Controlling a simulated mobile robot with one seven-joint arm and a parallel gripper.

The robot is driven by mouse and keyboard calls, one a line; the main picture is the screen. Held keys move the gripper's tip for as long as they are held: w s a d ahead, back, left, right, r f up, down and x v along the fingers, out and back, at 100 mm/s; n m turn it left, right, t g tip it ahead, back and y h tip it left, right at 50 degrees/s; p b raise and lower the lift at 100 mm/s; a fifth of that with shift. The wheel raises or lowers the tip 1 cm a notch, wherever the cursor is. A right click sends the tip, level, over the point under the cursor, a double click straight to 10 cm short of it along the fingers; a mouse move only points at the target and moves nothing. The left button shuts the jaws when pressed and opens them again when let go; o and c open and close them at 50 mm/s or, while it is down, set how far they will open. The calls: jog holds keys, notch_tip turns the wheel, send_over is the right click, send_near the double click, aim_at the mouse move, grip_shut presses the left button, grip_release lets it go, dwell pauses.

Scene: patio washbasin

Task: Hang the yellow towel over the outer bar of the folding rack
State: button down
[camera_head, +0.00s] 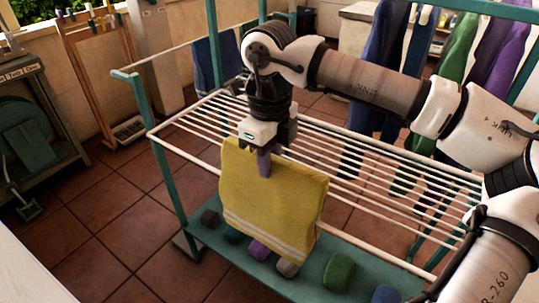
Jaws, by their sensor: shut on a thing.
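The yellow towel (272,195) has white stripes near its lower edge. It hangs spread and slightly slanted at the front of the folding rack (165,180). My gripper (264,163) is shut on the towel's upper part, with one finger showing in front of the cloth. The rack's long white front bar (185,157) passes behind or under the towel, which hides its middle stretch. The towel's top edge shows higher than that bar in the picture. I cannot tell whether the cloth touches the bar or lies over it.
Several thin white rods (345,155) fill the rack's top. A teal lower shelf (208,243) holds several dark, purple and green lumps. Blue, green and purple cloths (455,55) hang behind. A wooden stand (95,65) is at the back left.

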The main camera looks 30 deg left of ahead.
aim_at(270, 199)
notch_tip(270, 199, down, 11)
jog(key=b, duration=0.8)
jog(key=shift+f, duration=0.2)
jog(key=c, duration=1.2)
grip_release()
jog(key=shift+r, duration=0.15)
notch_tip(270, 199, up, 9)
jog(key=p, duration=0.6)
